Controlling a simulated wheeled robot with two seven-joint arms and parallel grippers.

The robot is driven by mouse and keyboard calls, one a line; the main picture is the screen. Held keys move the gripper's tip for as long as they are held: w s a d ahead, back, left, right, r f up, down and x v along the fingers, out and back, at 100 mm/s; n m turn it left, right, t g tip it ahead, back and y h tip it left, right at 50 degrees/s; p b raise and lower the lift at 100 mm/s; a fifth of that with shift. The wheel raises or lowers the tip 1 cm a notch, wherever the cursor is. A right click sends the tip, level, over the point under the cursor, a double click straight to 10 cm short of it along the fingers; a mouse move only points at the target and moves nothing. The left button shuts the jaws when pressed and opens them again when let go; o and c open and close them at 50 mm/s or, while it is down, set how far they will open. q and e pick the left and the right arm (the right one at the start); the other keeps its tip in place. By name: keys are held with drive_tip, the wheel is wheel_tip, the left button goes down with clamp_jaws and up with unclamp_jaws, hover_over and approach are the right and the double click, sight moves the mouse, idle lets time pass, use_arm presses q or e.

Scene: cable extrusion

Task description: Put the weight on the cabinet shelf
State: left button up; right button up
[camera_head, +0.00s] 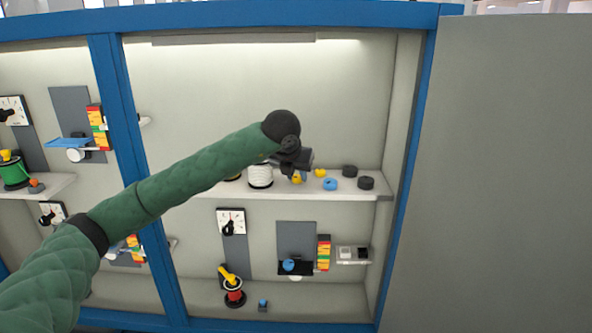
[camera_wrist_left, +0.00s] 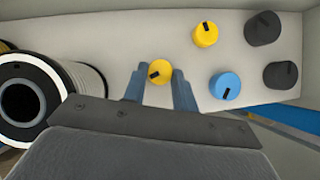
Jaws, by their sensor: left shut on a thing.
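My left gripper (camera_head: 299,169) reaches over the cabinet's upper shelf (camera_head: 340,194). It is shut on a small yellow weight (camera_head: 297,179) with a black mark on top. In the left wrist view the two fingers of my left gripper (camera_wrist_left: 159,88) stand on either side of the yellow weight (camera_wrist_left: 159,71). I cannot tell whether this weight touches the shelf or is just above it. A second yellow weight (camera_wrist_left: 205,34), a blue weight (camera_wrist_left: 225,86) and two dark weights (camera_wrist_left: 264,28) (camera_wrist_left: 280,75) stand to its right on the shelf. My right gripper is out of view.
A white spool (camera_head: 260,175) stands left of my gripper, close to it in the left wrist view (camera_wrist_left: 85,80). Blue frame posts (camera_head: 128,130) bound the cabinet bay. The lower shelf (camera_head: 320,301) holds a red-black spool (camera_head: 234,295) and has bare room at right.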

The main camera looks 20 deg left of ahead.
use_arm(q)
drive_tip(key=shift+f, duration=0.1)
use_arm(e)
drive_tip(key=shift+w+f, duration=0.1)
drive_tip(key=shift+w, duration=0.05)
use_arm(q)
drive_tip(key=o, duration=0.9)
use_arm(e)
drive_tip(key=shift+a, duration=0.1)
use_arm(q)
drive_tip(key=shift+b+v, duration=3.65)
drive_tip(key=shift+v, duration=2.45)
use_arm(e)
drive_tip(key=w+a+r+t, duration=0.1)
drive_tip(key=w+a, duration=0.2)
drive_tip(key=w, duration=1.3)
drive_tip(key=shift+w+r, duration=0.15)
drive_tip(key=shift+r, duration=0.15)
